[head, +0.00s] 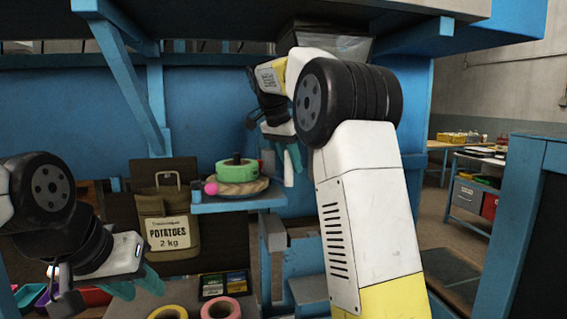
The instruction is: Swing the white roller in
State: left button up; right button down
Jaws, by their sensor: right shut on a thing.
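My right gripper (289,160) hangs over the right end of a small blue shelf, its teal fingers pointing down. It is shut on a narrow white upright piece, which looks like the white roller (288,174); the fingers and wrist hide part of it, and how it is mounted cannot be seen. My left gripper (138,285) is at the lower left, its teal fingers spread apart with nothing seen between them.
A brown sack (165,215) labelled potatoes stands left of the blue shelf (235,205). The shelf holds a green tape roll (237,168) and a pink ball (211,188). Yellow (168,313) and pink (221,308) rolls lie at the bottom. Blue posts frame the station.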

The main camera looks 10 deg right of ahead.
jog(key=shift+s+a+m+g+h, duration=0.25)
jog(key=shift+a+m+g, duration=0.15)
jog(key=shift+a+m, duration=0.6)
jog(key=shift+s+a+m+g+h, duration=0.35)
jog(key=shift+a+m, duration=0.3)
jog(key=shift+m, duration=0.65)
jog(key=shift+w, duration=0.1)
jog(key=c, duration=1.2)
grip_release()
jog(key=shift+a, duration=0.1)
jog(key=v, duration=0.7)
jog(key=shift+r, duration=0.4)
